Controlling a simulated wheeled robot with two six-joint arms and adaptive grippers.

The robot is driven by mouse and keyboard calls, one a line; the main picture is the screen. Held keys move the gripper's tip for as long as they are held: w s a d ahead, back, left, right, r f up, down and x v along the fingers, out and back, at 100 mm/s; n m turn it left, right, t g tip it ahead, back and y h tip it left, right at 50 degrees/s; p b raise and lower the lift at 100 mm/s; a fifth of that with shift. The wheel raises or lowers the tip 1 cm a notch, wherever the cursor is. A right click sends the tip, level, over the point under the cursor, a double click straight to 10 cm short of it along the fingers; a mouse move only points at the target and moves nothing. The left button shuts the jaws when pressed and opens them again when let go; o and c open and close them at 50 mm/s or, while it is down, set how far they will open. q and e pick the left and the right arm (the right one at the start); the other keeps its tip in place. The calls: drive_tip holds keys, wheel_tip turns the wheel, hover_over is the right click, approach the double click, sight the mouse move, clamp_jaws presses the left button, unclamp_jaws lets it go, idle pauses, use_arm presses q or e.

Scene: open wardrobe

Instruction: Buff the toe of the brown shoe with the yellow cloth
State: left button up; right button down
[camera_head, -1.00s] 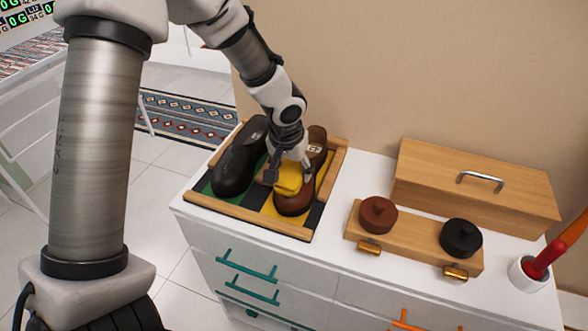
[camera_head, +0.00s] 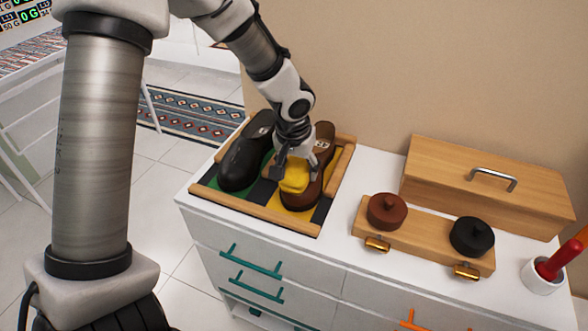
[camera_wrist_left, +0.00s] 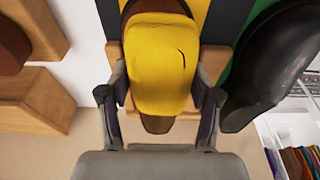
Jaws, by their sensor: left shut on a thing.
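The brown shoe (camera_head: 318,160) stands on the yellow part of a wooden-framed tray (camera_head: 262,214), toe toward the drawer side. My left gripper (camera_head: 297,168) is over the shoe and shut on the yellow cloth (camera_head: 295,178). The cloth lies over the front part of the shoe and seems to touch it, though the contact is hidden. In the left wrist view, the cloth (camera_wrist_left: 160,65) fills the space between the fingers of my left gripper (camera_wrist_left: 158,100) and covers much of the shoe. My right gripper is not in view.
A black shoe (camera_head: 247,153) stands close on the left, on the tray's green part. To the right are a wooden stand (camera_head: 420,240) with a brown tin (camera_head: 387,210) and a black tin (camera_head: 472,236), a wooden box (camera_head: 487,183) behind, and a white cup (camera_head: 541,276).

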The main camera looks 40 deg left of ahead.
use_arm(q)
drive_tip(key=shift+w+a, duration=0.1)
drive_tip(key=shift+w, duration=0.35)
drive_tip(key=w+p, duration=0.1)
drive_tip(key=w+r+p, duration=0.1)
drive_tip(key=w+p, duration=0.1)
drive_tip(key=shift+a+r+p, duration=0.15)
drive_tip(key=shift+a+p, duration=0.2)
drive_tip(key=shift+w+a, duration=0.1)
drive_tip(key=shift+w, duration=0.15)
drive_tip(key=shift+w+f, duration=0.15)
drive_tip(key=shift+f, duration=0.05)
drive_tip(key=shift+r+p, duration=0.7)
drive_tip(key=shift+p+v, duration=1.25)
drive_tip(key=shift+v, duration=1.05)
